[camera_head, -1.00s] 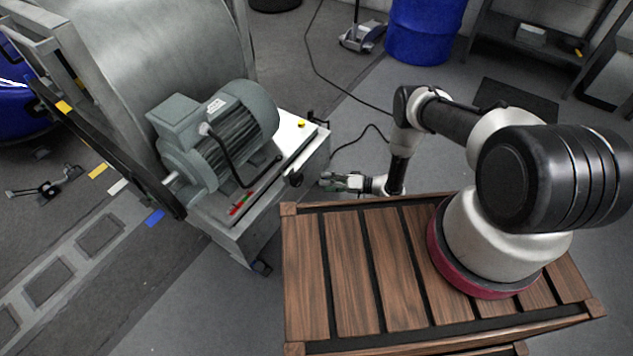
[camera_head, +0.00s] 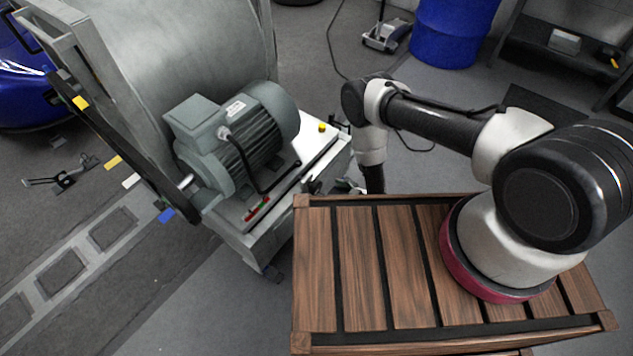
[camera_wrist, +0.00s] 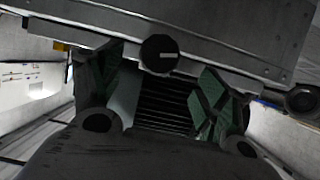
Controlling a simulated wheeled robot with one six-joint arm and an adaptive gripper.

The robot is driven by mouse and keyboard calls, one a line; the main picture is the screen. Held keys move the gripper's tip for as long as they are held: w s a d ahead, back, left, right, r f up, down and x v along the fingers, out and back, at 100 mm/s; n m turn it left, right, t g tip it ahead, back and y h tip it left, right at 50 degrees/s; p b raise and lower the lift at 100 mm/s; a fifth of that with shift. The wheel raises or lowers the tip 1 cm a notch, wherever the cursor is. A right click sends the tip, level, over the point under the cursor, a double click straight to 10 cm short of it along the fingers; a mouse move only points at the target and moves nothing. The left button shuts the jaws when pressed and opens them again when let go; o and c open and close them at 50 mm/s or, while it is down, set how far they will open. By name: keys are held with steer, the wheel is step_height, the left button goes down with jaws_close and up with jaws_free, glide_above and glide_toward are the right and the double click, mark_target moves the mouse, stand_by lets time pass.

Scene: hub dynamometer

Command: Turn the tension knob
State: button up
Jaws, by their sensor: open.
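A round black knob (camera_wrist: 157,54) with a pale pointer line sits on the grey metal side of the dynamometer bench in the wrist view. It lies between the two green-padded fingers of my gripper (camera_wrist: 158,75), near their tips. The fingers are spread apart, with a visible gap on each side of the knob. In the head view, my gripper (camera_head: 347,186) is at the bench's right side, largely hidden by my arm and the wooden top. A dark knob (camera_head: 313,186) shows there beside it. I cannot tell whether anything touches.
A second dark round part (camera_wrist: 301,100) is at the wrist view's right edge. The grey motor (camera_head: 240,135) and a yellow button (camera_head: 322,127) are on the bench. The slatted wooden top (camera_head: 350,270) is close below my arm.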

mark_target(318, 188)
steer(key=shift+n, duration=0.3)
steer(key=x, duration=0.7)
steer(key=shift+w+a+f, duration=0.1)
steer(key=shift+w+a, duration=0.15)
steer(key=shift+c, duration=0.2)
steer(key=c, duration=1)
